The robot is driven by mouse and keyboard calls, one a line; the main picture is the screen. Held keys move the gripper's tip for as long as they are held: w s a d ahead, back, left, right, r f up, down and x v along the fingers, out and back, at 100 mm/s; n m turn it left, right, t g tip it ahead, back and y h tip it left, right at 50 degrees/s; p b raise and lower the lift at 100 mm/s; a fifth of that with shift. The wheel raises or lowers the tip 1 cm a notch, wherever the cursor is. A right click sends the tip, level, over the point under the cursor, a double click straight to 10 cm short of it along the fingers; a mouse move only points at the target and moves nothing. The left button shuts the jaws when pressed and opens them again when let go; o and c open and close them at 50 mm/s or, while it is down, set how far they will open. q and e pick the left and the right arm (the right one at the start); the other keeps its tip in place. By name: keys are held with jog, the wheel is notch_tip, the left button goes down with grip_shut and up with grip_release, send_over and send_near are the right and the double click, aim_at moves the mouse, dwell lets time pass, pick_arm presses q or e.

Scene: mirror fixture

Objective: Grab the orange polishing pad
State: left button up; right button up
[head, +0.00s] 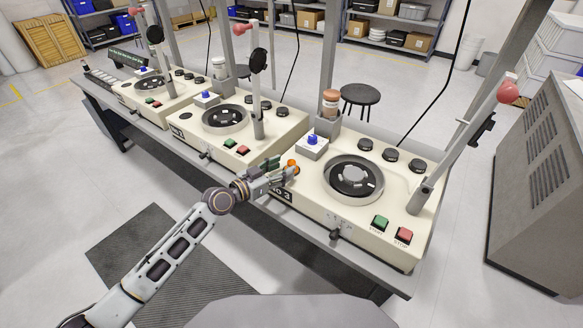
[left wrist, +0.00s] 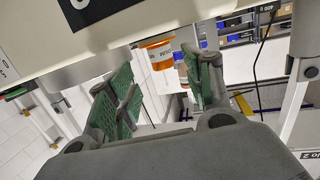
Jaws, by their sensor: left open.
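A small orange piece (head: 291,163), which looks like the orange polishing pad, shows at the left edge of the machine marked NO 3, just beyond my left fingertips. In the left wrist view an orange round item (left wrist: 158,43) with lettering shows beyond and between the fingers; its lower shape is partly hidden. My left gripper (head: 279,171) is open beside the NO 3 plate. Its two green-padded fingers (left wrist: 160,88) are apart, with nothing visibly held between them. My right gripper is not in view.
The NO 3 machine (head: 318,211) has a round dark plate (head: 353,177), green (head: 380,222) and red (head: 403,235) buttons and a tall lever (head: 461,143). A brown jar (head: 330,101) stands in a holder behind. Two similar machines stand left. A grey cabinet (head: 540,180) is at right.

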aim_at(289, 163)
pick_arm(q)
jog(key=shift+w, duration=0.1)
jog(key=shift+p+x, duration=0.35)
jog(key=shift+x, duration=0.55)
jog(key=shift+w+d+r, duration=0.2)
jog(key=shift+w, duration=0.1)
jog(key=shift+x, duration=0.75)
jog(key=shift+w+d+f+p, duration=0.15)
jog(key=shift+w+d+p, duration=0.15)
jog(key=shift+w+d, duration=0.1)
grip_shut()
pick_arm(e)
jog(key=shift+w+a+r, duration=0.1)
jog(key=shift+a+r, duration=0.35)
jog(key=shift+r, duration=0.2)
